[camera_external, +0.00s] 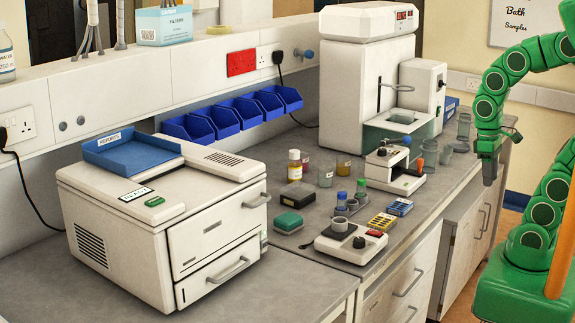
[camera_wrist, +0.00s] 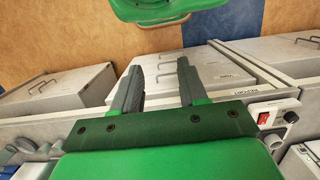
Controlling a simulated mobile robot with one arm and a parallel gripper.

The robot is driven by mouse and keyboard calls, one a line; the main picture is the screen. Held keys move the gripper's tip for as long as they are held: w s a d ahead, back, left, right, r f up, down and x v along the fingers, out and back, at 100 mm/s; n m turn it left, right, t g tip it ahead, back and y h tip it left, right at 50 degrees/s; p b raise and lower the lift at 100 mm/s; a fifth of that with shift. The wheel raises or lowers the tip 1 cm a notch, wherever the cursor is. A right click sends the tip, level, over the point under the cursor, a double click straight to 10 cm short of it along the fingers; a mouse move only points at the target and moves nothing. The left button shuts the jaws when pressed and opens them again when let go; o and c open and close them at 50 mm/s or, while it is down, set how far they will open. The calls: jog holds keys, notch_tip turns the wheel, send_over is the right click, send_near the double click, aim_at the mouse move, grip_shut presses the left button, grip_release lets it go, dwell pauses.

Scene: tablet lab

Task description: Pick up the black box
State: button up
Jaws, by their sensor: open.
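A small black box (camera_external: 297,195) lies on the grey bench in the external view, among bottles and jars to the right of the white printer-like machine. My gripper (camera_external: 490,172) hangs at the right, over the front edge of the bench and far from the box. In the wrist view, the two fingers of my gripper (camera_wrist: 160,68) stand apart with nothing between them. That view looks at drawer fronts and floor, and the black box is not seen in it.
A white device with a red switch (camera_external: 350,242) and a small microscope-like instrument (camera_external: 393,170) are nearby. The white machine (camera_external: 160,215) fills the bench's left. Blue bins (camera_external: 240,110) line the back.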

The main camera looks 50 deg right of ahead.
jog(key=shift+o, duration=0.3)
jog(key=o, duration=1)
